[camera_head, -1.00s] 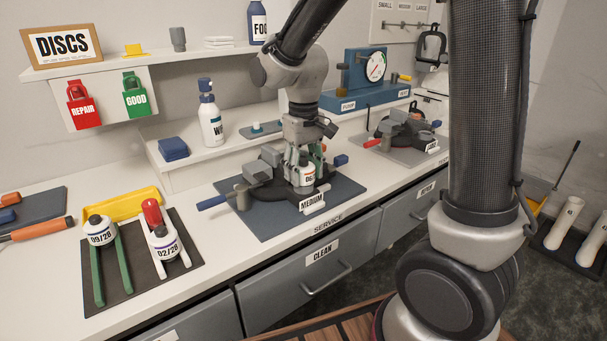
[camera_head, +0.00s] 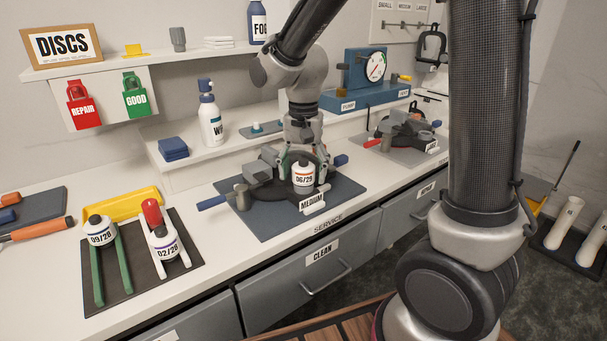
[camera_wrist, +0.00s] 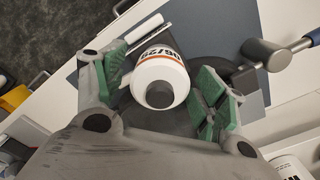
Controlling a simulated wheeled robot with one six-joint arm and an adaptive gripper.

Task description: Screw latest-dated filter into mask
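A white filter with an orange band, dated 06/29 (camera_head: 303,175), sits upright on the dark mask (camera_head: 266,195) on the blue mat. It also shows in the wrist view (camera_wrist: 160,72). I cannot tell how tightly it is seated. My gripper (camera_head: 303,158) is just above and behind it. In the wrist view, its green-padded fingers (camera_wrist: 160,88) stand apart on both sides of the filter, with gaps. Two other filters, dated 09/28 (camera_head: 101,232) and 02/28 (camera_head: 164,246), rest on rails on the dark tray (camera_head: 136,270) at left.
A blue-handled clamp (camera_head: 213,202) stands at the mat's left, with a MEDIUM tag (camera_head: 312,203) in front. A spray bottle (camera_head: 210,118) stands on the ledge behind. A second mask (camera_head: 402,132) lies on a grey mat at right. Bare counter lies between tray and mat.

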